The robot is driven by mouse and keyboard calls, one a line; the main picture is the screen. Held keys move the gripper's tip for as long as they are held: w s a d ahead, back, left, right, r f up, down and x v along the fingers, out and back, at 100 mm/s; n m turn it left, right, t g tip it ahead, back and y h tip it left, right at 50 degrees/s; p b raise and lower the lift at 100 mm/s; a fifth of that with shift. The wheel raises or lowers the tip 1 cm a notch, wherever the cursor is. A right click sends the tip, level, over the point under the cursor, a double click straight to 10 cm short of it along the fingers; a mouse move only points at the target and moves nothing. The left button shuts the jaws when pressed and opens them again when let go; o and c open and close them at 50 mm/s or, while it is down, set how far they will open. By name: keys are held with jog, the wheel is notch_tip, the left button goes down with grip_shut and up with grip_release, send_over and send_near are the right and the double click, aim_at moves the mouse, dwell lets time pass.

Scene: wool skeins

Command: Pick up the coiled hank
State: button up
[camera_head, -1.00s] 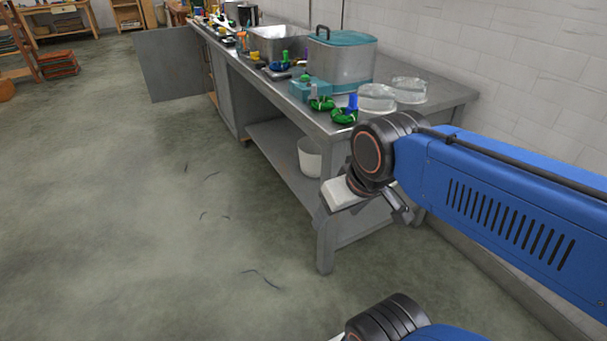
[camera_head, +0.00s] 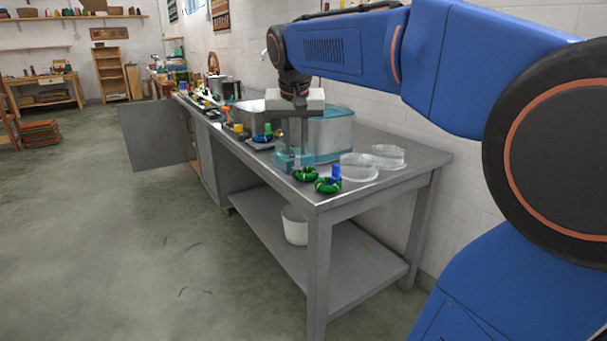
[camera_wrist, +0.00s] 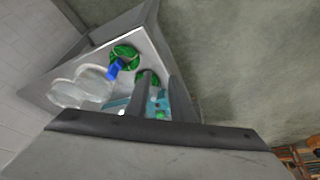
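Two green coiled hanks lie near the table's front corner: one nearer the corner (camera_head: 328,186) beside a blue upright piece, and one just behind it (camera_head: 305,174). Both also show in the wrist view, the first (camera_wrist: 124,55) clear of the fingers and the second (camera_wrist: 148,76) partly hidden by a finger. I cannot tell which is meant. My gripper (camera_head: 294,148) points down above the table, beyond the hanks in the head view. Its two fingers (camera_wrist: 160,88) stand apart with no hank held between them.
A turquoise box (camera_head: 283,160) stands close by the fingers. A white bucket (camera_head: 295,225) sits on the lower shelf. The floor at left is open.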

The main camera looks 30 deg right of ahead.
aim_at(297, 157)
jog(key=w+d+r+m, duration=0.3)
jog(key=w+d+r, duration=0.1)
jog(key=w, duration=0.6)
jog(key=shift+g+h, duration=0.3)
jog(key=shift+h, duration=0.1)
jog(key=x, duration=1.7)
jog(key=shift+w+d, duration=0.25)
jog(key=shift+d, duration=0.15)
jog(key=shift+c, duration=0.4)
grip_shut()
